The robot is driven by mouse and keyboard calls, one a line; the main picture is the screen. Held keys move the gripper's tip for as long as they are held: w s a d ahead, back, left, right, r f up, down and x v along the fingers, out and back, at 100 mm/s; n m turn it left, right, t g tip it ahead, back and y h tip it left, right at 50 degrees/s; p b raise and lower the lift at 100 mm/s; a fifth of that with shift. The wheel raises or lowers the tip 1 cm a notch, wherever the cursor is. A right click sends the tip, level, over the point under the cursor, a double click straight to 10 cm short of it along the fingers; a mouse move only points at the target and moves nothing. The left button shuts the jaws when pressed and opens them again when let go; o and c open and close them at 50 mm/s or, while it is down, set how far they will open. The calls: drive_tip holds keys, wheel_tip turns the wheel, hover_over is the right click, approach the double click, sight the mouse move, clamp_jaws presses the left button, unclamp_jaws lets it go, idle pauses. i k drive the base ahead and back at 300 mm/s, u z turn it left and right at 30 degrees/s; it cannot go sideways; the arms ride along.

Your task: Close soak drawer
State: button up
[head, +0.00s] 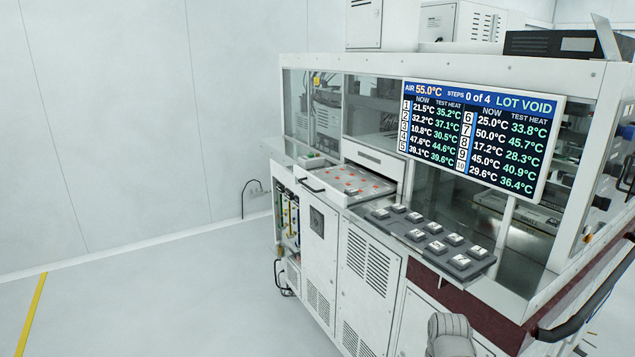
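Behind the tray is a white housing (374,159) with a slot. My gripper is not in view. A grey rounded part, probably of my arm, shows at the bottom edge.
A dark panel (408,231) with several numbered pale blocks lies right of the drawer. A screen (481,137) above reads "0 of 4" and "LOT VOID". A dark rail (590,310) juts out at right. Open floor (150,300) lies to the left.

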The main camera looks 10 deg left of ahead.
sight(331, 181)
drive_tip(key=u, duration=0.2)
drive_tip(key=i, duration=0.9)
drive_tip(key=u, duration=0.6)
